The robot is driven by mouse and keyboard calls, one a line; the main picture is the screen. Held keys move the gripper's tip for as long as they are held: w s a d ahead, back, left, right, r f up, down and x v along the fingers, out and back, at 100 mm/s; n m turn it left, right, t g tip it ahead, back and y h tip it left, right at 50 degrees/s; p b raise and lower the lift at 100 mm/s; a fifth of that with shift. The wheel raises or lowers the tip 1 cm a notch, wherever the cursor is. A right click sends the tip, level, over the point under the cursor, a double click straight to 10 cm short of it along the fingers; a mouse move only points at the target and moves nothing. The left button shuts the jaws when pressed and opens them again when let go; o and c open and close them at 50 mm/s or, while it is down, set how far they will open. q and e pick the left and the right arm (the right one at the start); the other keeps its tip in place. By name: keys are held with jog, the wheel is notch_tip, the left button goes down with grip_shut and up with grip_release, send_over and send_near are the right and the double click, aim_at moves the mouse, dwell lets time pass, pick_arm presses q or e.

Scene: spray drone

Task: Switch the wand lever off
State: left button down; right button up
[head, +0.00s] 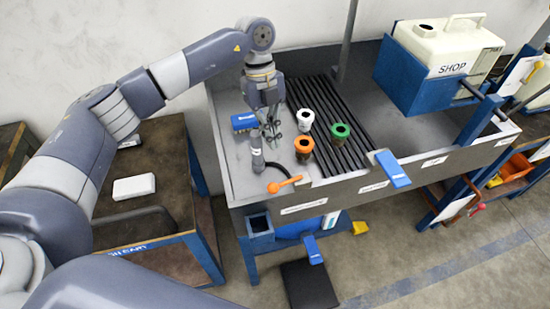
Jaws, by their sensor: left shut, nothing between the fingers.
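My left gripper (273,142) is shut and empty, pointing down beside the wand's upper part. It is behind the orange lever and apart from it; I cannot tell whether it touches the wand. My right gripper is not in view.
A white-topped cup (305,118), an orange-topped cup (303,146) and a green-topped cup (340,131) stand right of the gripper. A blue brush (243,121) lies left. A white tank (450,45) sits at the right.

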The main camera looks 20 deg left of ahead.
aim_at(285, 183)
pick_arm(q)
jog(key=p+x, duration=0.3)
jog(key=x, duration=0.6)
jog(key=shift+s+d+f, duration=0.1)
jog(key=shift+f, duration=0.25)
